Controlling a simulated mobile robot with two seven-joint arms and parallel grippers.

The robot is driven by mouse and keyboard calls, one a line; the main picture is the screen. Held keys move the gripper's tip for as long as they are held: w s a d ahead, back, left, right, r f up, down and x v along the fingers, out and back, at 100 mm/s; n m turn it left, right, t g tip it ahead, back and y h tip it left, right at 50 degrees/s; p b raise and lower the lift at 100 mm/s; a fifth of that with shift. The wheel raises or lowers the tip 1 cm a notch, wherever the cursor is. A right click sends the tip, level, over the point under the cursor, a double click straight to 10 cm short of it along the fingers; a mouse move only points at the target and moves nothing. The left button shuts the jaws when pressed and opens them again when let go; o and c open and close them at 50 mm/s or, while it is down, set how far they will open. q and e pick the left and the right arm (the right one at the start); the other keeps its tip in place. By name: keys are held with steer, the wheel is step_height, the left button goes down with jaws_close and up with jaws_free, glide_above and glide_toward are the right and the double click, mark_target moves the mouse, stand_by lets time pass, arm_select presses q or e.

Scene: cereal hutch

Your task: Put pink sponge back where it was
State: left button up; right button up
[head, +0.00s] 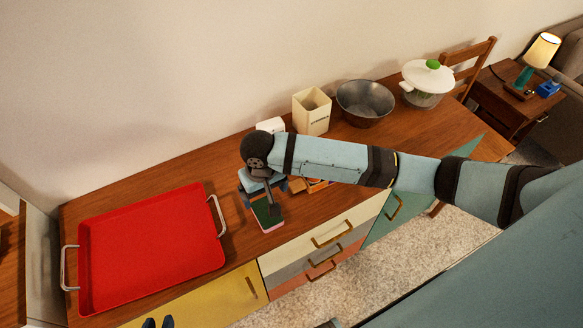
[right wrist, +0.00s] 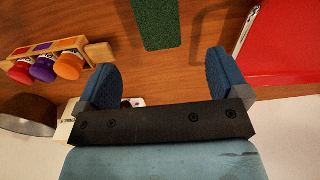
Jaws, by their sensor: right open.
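The pink sponge (head: 264,219) lies on the wooden counter in the head view, between the red tray and the drawer fronts. Its green face is up and a pink edge shows at the front. In the right wrist view the green face (right wrist: 157,22) shows at the top, beyond the fingertips. My right gripper (head: 263,193) is open, just behind and above the sponge in the head view. In the right wrist view its blue fingers (right wrist: 160,72) are wide apart with nothing between them. Only the tips of my left gripper (head: 158,322) show at the bottom edge.
A red tray (head: 150,250) with metal handles is left of the sponge. A rack of small bottles (right wrist: 68,50) is partly hidden by my right arm in the head view. A cream container (head: 312,112), metal bowl (head: 365,101) and white pot (head: 427,82) stand along the back.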

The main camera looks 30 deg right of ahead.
steer(key=s+a+f+t+y, duration=0.2)
steer(key=a, duration=0.1)
steer(key=s+a+f+n+t+y, duration=0.1)
steer(key=s+a+f+t+y, duration=0.1)
steer(key=s+a+f+y, duration=0.1)
steer(key=shift+s+a+f+n, duration=0.2)
steer(key=shift+s+n, duration=0.1)
steer(key=shift+s, duration=0.05)
steer(key=s+d+f+n+t+h, duration=0.1)
steer(key=s+d+f+t, duration=0.2)
steer(key=s+d+t, duration=0.4)
steer(key=s+d, duration=0.3)
steer(key=d, duration=0.1)
steer(key=shift+s+d+h, duration=0.3)
steer(key=shift+s+h, duration=0.1)
